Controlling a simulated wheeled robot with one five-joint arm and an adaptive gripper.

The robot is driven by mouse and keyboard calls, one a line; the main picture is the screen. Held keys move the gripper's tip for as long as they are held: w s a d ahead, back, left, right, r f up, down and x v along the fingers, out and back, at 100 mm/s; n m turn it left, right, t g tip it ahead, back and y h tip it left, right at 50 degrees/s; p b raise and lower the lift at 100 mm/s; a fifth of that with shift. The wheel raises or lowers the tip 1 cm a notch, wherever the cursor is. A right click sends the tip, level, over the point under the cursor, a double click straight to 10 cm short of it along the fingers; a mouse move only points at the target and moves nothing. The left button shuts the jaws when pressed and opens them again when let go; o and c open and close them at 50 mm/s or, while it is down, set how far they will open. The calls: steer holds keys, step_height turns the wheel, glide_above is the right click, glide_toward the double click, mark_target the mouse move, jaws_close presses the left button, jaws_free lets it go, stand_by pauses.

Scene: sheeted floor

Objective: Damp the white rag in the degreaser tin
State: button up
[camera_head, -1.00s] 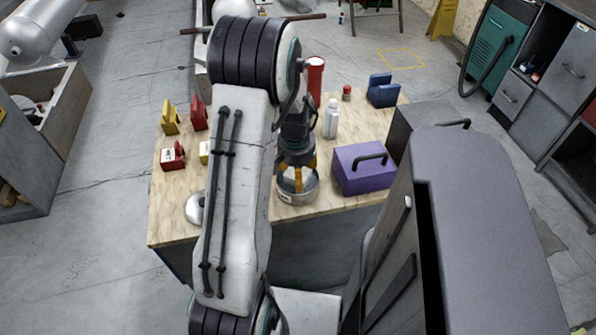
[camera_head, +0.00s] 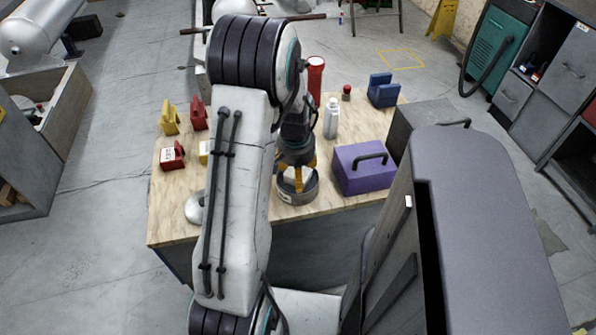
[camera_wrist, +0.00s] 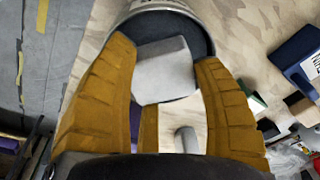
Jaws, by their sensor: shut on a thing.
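The degreaser tin (camera_head: 312,194) is a round, open, grey tin with a dark inside. It stands on the front part of the wooden worktop, and its rim and dark opening also show at the top of the wrist view (camera_wrist: 196,36). My gripper (camera_head: 297,180), with yellow fingers, points down at the tin's opening. In the wrist view my gripper is shut on the white rag (camera_wrist: 165,72), a pale block-like piece between the fingertips. The rag overlaps the tin's opening in that view. I cannot tell whether it touches the inside.
A purple box (camera_head: 364,170) stands close to the tin's right. A white bottle (camera_head: 332,119), a red cylinder (camera_head: 315,78) and a blue holder (camera_head: 382,91) stand behind. Red and yellow pieces (camera_head: 171,118) stand at the left. My arm hides part of the worktop (camera_head: 176,207).

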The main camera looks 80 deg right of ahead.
stand_by(0.5)
steer(key=shift+r+p, duration=2.55)
steer(key=shift+r, duration=0.95)
